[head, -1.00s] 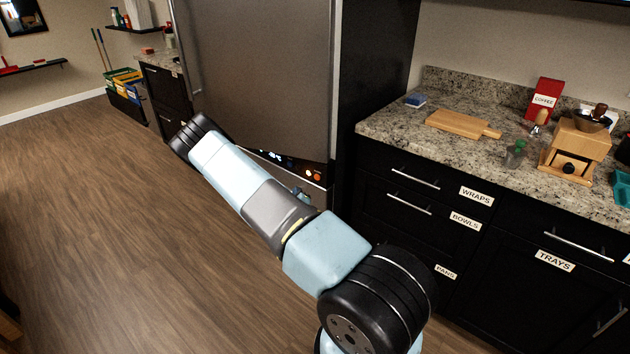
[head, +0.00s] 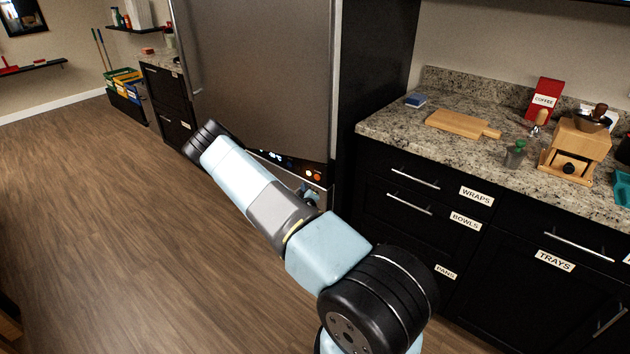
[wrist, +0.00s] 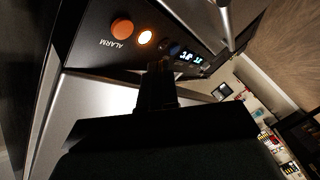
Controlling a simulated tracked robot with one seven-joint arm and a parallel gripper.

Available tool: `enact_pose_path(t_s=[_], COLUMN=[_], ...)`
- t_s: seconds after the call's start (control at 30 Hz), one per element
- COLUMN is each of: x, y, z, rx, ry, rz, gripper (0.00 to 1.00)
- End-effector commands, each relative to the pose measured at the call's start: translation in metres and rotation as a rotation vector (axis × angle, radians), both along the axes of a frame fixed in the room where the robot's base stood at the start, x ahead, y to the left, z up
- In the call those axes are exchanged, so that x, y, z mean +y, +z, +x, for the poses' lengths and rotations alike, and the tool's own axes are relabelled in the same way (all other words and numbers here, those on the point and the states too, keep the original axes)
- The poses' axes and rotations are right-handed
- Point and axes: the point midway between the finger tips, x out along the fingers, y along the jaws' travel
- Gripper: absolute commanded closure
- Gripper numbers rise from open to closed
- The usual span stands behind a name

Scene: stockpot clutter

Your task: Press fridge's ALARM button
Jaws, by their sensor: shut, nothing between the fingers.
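The fridge (head: 262,70) is a tall grey metal unit in the head view, with a dark control panel (head: 290,163) low on its front. In the wrist view the black panel (wrist: 93,47) shows a round orange-red button (wrist: 122,28) with the word ALARM beside it. A lit orange light (wrist: 146,37) and blue-white digits (wrist: 190,57) sit further right. My gripper (wrist: 157,68) is shut and empty, its tips over or in front of the panel's lower edge, right of and below the ALARM button. I cannot tell whether the tips touch the panel. In the head view my arm hides most of the gripper.
A granite counter (head: 470,165) to the right holds a cutting board (head: 462,124), a coffee box (head: 543,98) and a wooden grinder (head: 575,150). Black drawers stand beneath it. The wooden floor (head: 110,240) at left is clear. The fridge's door handle (wrist: 222,20) shows near the panel.

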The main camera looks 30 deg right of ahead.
Motion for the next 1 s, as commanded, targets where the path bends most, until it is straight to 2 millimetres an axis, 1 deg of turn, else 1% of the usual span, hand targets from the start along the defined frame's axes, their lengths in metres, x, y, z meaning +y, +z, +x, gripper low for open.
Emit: enact_pose_path(t_s=[0.03, 0.2, 0.4, 0.6, 1.0], x=[-0.007, -0.024, -0.038, -0.043, -0.043], y=[0.0, 0.0, 0.0, 0.0, 0.0], z=[0.002, 0.009, 0.014, 0.015, 0.015], rx=[0.0, -0.002, -0.001, 0.001, 0.001], ry=[-0.001, -0.001, -0.001, -0.001, -0.001], rz=[-0.001, 0.0, 0.001, 0.0, 0.0], gripper=[1.0, 1.0, 1.0, 1.0, 1.0])
